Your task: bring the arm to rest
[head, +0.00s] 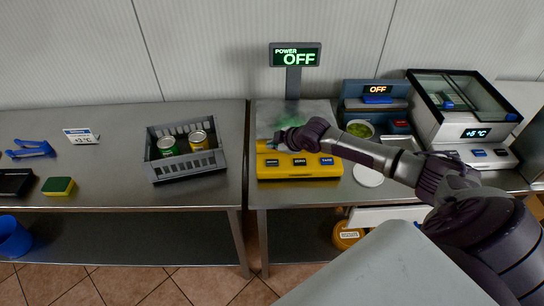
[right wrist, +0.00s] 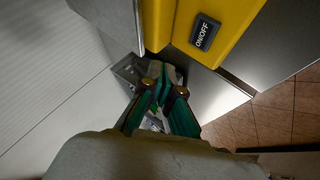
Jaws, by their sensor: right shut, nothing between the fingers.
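My right arm (head: 365,152) reaches in from the right across the yellow scale (head: 300,174). My right gripper (head: 274,142) is at the scale's left end, above its plate near the back of the yellow front. In the right wrist view the gripper (right wrist: 162,78) has its greenish fingers together, with nothing held. The scale's yellow housing and its ON/OFF button (right wrist: 205,32) lie just beyond the fingertips; I cannot tell if they touch. The scale's display (head: 295,55) reads POWER OFF. My left gripper is not in view.
A grey crate (head: 190,173) with a green can (head: 167,147) and a yellow can (head: 199,140) stands on the left table. Right of the scale are a bowl of green food (head: 360,128), a white plate (head: 368,174) and a glass-topped cooler (head: 465,110) showing +5 °C.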

